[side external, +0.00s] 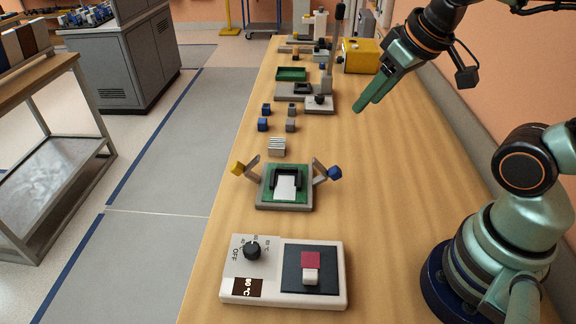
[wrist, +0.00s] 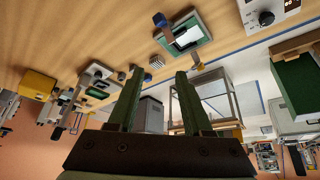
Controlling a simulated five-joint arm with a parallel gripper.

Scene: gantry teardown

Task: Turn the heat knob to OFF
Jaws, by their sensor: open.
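The heat knob (side external: 252,250) is a black round knob on the left part of a white heater unit (side external: 333,294) at the near end of the bench. OFF is printed at its lower left, with temperature marks above it. I cannot make out clearly where the knob points. The knob also shows at the top right of the wrist view (wrist: 266,18). My gripper (side external: 363,103) is open and empty, in the air above the bench, far behind the heater unit and apart from it.
The unit's dark plate (side external: 295,258) carries a red block and a white block. Behind it stands a green-topped fixture (side external: 265,205) with two raised clamp arms, then a ribbed block (side external: 277,147) and several small cubes. The bench's right side is mostly clear.

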